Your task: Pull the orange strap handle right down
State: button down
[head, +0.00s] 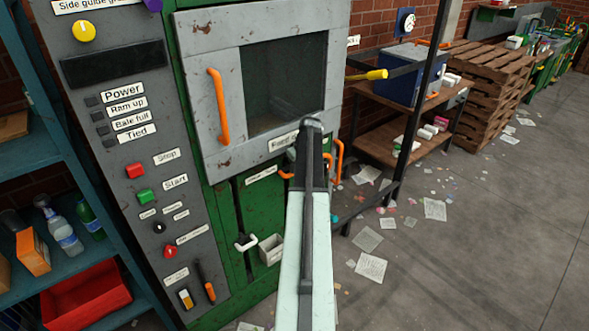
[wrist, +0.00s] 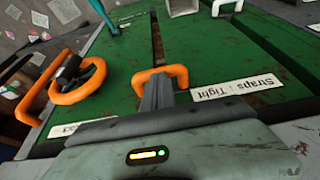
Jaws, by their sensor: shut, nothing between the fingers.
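The orange strap handle (wrist: 176,71) is a small loop on the green machine front, beside a "Straps : Tight" label (wrist: 237,89) in the wrist view. In the head view only a bit of the strap handle (head: 286,175) shows left of my arm. My gripper (wrist: 157,84) is shut and empty, its grey fingers at the handle's opening. I cannot tell whether they touch the bar or reach behind it. In the head view my arm hides the fingers and most of the handle.
An orange handwheel (wrist: 80,88) and a long orange bar handle (wrist: 42,85) are close beside in the wrist view. The grey feed door with its orange handle (head: 218,106) is above in the head view. A shelf rack (head: 414,140) stands right; floor beyond has scattered papers.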

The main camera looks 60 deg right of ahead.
notch_tip(320, 180, down, 28)
jog(key=b, duration=2.8)
jog(key=shift+f+b, duration=0.25)
jog(key=shift+b, duration=0.1)
jog(key=shift+r, duration=0.1)
jog(key=p+v, duration=1.3)
jog(key=v, duration=0.1)
jog(key=shift+w+d, duration=0.2)
jog(key=shift+w, duration=0.15)
